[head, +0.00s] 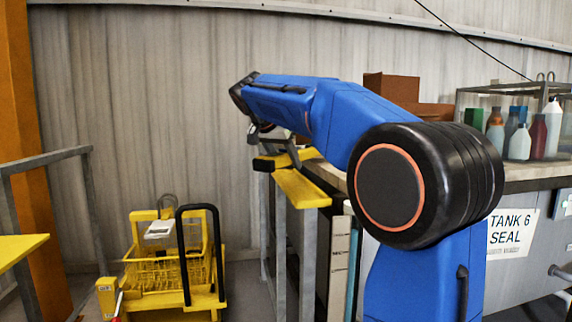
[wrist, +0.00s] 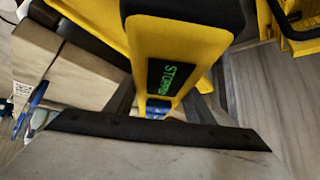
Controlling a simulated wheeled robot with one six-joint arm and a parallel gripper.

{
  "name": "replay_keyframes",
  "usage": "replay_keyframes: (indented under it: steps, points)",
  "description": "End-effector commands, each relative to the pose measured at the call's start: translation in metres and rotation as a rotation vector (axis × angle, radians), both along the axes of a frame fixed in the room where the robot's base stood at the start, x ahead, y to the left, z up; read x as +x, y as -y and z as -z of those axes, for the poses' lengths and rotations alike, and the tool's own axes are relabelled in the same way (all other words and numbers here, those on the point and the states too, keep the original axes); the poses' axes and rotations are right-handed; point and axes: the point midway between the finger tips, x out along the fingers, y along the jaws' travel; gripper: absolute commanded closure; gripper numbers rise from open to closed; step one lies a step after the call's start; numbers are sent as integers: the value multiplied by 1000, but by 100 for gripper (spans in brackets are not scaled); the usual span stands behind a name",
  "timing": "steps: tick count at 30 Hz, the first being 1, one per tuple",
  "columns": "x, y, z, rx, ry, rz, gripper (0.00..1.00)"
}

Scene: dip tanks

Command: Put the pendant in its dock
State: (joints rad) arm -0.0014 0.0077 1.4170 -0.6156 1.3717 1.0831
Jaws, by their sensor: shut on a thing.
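The pendant (wrist: 165,40) is a yellow handset with a black end and a small dark screen with green letters, partly cut off. It fills the upper middle of the wrist view, between the fingers of my gripper (wrist: 168,100). In the head view my gripper (head: 284,143) is shut on the pendant (head: 264,163), high beside the long bench. The pendant shows there as a small yellow and black piece, just above a yellow ledge (head: 302,189) on grey posts. I cannot tell whether they touch. I cannot make out the dock for certain.
A yellow cart (head: 160,275) with a wire basket and a pale device stands at lower left. A grey rail (head: 45,160) stands left of it. The bench (head: 525,172) at right holds brown boxes (head: 392,88) and a rack of bottles (head: 520,132). A tank sign (head: 511,233) hangs below.

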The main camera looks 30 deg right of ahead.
Motion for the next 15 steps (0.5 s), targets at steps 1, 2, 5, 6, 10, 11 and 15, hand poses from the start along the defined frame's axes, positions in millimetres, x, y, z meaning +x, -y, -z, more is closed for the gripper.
replay_keyframes:
  steps: [1,2,5,6,10,11,15]
  points:
    - [-1,0,4,-1,0,0,100]
    - [-1,0,6,-1,0,0,100]
    - [0,0,9,-1,2,0,100]
    - [0,0,9,-1,2,0,100]
    - [0,0,9,-1,2,0,100]
    - [0,0,9,-1,2,0,100]
    - [0,0,10,-1,2,0,100]
